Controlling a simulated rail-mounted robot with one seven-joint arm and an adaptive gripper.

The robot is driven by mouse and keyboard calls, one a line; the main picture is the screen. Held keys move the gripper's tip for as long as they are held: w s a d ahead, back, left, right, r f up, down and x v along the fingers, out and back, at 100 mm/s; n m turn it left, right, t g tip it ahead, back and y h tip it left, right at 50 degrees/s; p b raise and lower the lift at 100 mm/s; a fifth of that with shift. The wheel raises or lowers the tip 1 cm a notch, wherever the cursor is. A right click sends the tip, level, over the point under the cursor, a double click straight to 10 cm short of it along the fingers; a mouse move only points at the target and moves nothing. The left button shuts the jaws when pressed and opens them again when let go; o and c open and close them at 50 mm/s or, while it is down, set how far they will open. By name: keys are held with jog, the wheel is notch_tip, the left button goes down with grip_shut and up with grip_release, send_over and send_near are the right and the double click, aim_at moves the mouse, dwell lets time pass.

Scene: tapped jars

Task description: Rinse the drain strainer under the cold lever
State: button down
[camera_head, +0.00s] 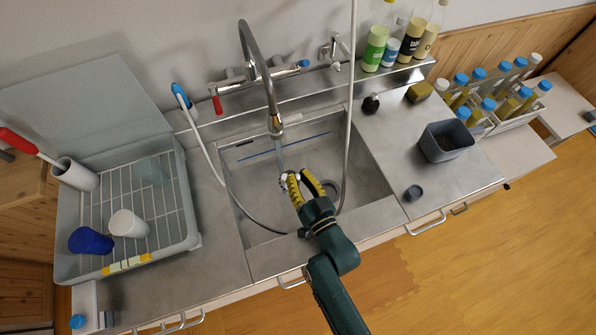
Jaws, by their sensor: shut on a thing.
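My gripper (301,180), with yellow and black fingers, is over the sink basin (371,178), under the tap spout (276,125). It is shut on a small pale thing (284,178), which looks like the drain strainer; the fingers hide most of it. A thin pale streak, which looks like running water (280,156), falls from the spout to the fingertips. The cold lever (304,63) with its blue end points right. The red-ended lever (217,104) points down on the left. The round drain (331,188) shows partly behind my gripper.
A rack tray (190,215) with a blue cup (90,241) and a white cup (128,224) stands left. A white hose (352,70) hangs beside the spout. A dark tub (446,142) and several bottles (375,48) stand right and behind. The right counter's front is mostly clear.

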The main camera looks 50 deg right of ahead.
jog(key=s+a+r+p, duration=0.2)
jog(key=s+r+p, duration=0.2)
jog(key=p, duration=0.2)
jog(key=shift+s+a, duration=0.15)
jog(key=shift+a, duration=0.1)
jog(key=shift+a, duration=0.1)
dwell(0.8)
jog(key=w+a+f+n+t+y, duration=0.1)
jog(key=w+a+n+y, duration=0.15)
jog(key=a, duration=0.55)
jog(key=w+a+n+y, duration=0.15)
jog(key=a+y, duration=0.25)
jog(key=a, duration=0.4)
jog(key=w+a+f+n+t+y, duration=0.1)
jog(key=a+n+y, duration=0.15)
jog(key=a, duration=0.65)
notch_tip(320, 180, up, 14)
jog(key=s+d+p, duration=0.1)
jog(key=p, duration=2.1)
jog(key=shift+s+f+m+h, duration=0.15)
jog(key=shift+s+m+h, duration=0.15)
jog(key=shift+s+m, duration=0.15)
